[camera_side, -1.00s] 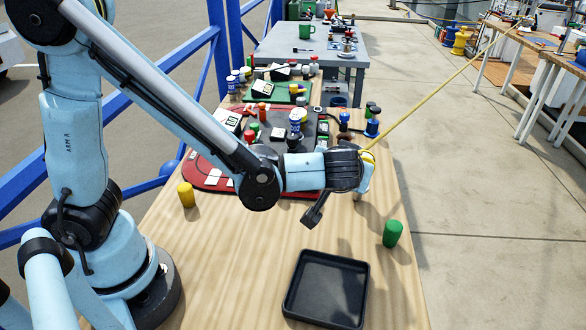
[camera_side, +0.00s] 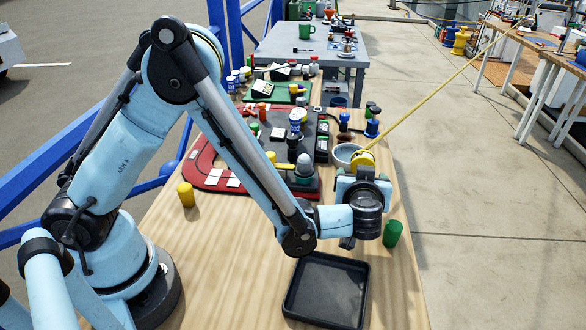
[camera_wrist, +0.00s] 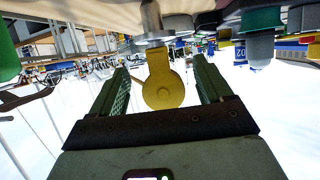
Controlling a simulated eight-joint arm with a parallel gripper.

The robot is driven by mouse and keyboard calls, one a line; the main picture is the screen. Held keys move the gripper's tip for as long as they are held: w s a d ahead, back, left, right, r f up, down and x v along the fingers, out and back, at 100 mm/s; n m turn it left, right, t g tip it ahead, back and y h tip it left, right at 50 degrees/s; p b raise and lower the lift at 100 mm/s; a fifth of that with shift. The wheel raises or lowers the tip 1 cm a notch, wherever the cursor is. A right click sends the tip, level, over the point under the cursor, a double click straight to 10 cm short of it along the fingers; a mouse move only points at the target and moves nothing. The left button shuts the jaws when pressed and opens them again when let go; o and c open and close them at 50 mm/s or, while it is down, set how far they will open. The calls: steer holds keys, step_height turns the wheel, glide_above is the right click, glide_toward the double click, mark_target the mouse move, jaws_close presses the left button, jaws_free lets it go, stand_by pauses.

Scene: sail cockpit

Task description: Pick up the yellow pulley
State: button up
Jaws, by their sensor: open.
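The yellow pulley (camera_side: 363,160) has a taut yellow rope running from it to the upper right in the side view. In the wrist view the yellow pulley (camera_wrist: 162,88) hangs below a grey metal post, between the two green fingers with gaps on both sides. My gripper (camera_side: 363,178) is just on the near side of the pulley in the side view, where its fingers are hard to make out. In the wrist view my gripper (camera_wrist: 161,72) is open and empty.
A green cylinder (camera_side: 393,234) stands close to the right of my wrist. A black tray (camera_side: 327,290) lies below it. A yellow cylinder (camera_side: 186,195) stands on bare table.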

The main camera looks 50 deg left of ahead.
steer(key=shift+x, duration=2.6)
steer(key=shift+r, duration=0.2)
steer(key=c, duration=1.3)
